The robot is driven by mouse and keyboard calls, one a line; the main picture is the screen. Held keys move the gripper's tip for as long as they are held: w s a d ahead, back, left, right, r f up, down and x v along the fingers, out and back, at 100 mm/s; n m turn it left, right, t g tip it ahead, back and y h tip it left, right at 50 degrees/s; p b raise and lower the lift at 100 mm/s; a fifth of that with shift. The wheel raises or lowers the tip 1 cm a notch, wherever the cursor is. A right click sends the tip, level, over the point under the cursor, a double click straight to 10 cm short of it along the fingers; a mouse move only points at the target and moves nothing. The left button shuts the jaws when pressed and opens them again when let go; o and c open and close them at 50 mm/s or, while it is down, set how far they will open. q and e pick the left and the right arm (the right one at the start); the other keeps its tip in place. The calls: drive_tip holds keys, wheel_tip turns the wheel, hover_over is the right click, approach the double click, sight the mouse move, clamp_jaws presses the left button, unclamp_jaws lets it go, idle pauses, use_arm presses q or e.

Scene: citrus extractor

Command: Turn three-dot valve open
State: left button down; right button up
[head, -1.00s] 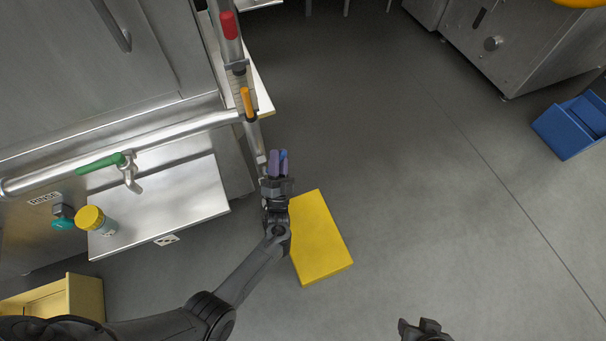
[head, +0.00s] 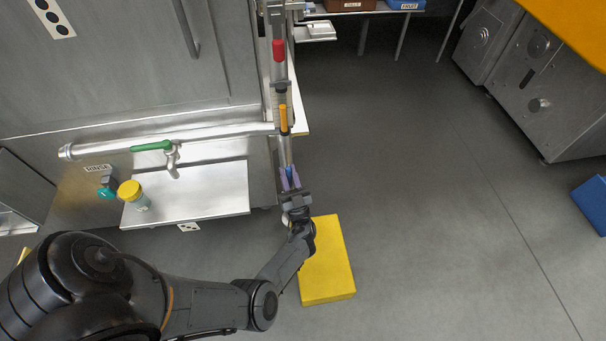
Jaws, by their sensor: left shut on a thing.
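My left gripper (head: 290,179) is shut on a small blue handle (head: 290,174) at the near end of the silver pipe (head: 284,150). Its purplish fingertips cover most of that handle. An orange handle (head: 283,119) and a red one (head: 278,50) sit farther up the same pipe, both lying roughly along it. A green handle (head: 151,146) lies along the horizontal pipe (head: 110,145). A plate with three dark dots (head: 51,18) is on the steel cabinet at the upper left. I cannot tell which valve it marks. My right gripper is out of view.
A steel shelf (head: 215,190) holds a yellow-lidded jar (head: 131,191), with a dotted tag (head: 188,227) at its front edge. A yellow block (head: 328,270) lies on the floor below my left gripper. A blue bin (head: 594,203) is at the right. The middle floor is clear.

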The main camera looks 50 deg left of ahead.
use_arm(q)
drive_tip(key=shift+r+n, duration=0.1)
drive_tip(key=shift+n, duration=0.2)
drive_tip(key=c, duration=1.1)
unclamp_jaws()
drive_tip(key=shift+o, duration=0.2)
drive_tip(key=b+v, duration=0.2)
drive_tip(key=v, duration=0.8)
drive_tip(key=shift+d+f, duration=0.3)
